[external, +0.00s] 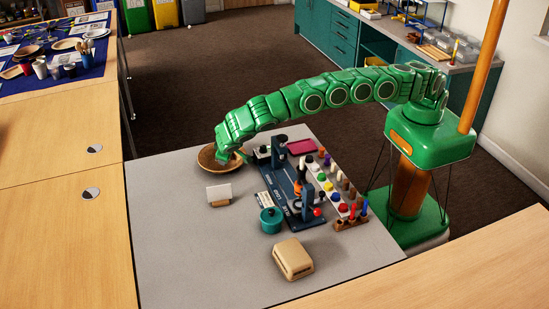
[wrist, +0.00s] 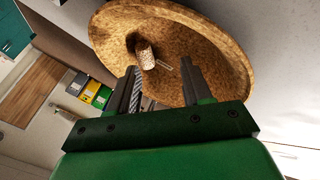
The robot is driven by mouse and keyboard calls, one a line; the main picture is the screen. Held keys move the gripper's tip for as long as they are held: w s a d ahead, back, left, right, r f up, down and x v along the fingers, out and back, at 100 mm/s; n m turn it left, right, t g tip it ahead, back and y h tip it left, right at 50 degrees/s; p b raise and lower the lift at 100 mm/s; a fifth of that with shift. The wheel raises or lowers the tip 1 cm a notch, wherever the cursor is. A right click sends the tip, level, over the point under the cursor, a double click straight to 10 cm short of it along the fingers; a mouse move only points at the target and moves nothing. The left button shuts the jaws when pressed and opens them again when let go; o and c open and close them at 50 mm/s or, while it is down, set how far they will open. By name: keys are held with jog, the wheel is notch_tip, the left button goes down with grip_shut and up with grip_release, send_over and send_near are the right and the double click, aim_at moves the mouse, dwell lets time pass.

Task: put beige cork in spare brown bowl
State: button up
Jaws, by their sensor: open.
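The brown bowl (external: 206,160) stands on the grey table, at its far left part. In the wrist view the bowl (wrist: 215,45) fills the upper middle. The beige cork (wrist: 146,57) lies inside the bowl, on its inner surface. My gripper (wrist: 160,80) is open, with its two fingers apart and pointing into the bowl. The cork is just beyond the fingertips and appears apart from them. In the external view my gripper (external: 225,155) is over the bowl's right side, and the cork cannot be made out there.
A white card in a holder (external: 219,193) stands in front of the bowl. A teal pot (external: 271,219) and a beige box (external: 293,259) are nearer. The table's left front is clear.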

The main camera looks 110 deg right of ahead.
aim_at(227, 168)
notch_tip(227, 168, up, 6)
jog(key=shift+r, duration=0.25)
dwell(0.5)
jog(key=s+a+r+n+y, duration=0.3)
jog(key=s+a+r, duration=0.3)
jog(key=s+r, duration=0.5)
jog(key=s+a+r+n+y, duration=0.3)
jog(key=s+a+r, duration=0.3)
jog(key=s+r, duration=0.5)
jog(key=s+r+n+g+y, duration=0.1)
jog(key=s+n, duration=0.1)
jog(key=s, duration=3.9)
jog(key=shift+s+d+r, duration=0.2)
jog(key=shift+s+r, duration=0.05)
jog(key=shift+r, duration=0.1)
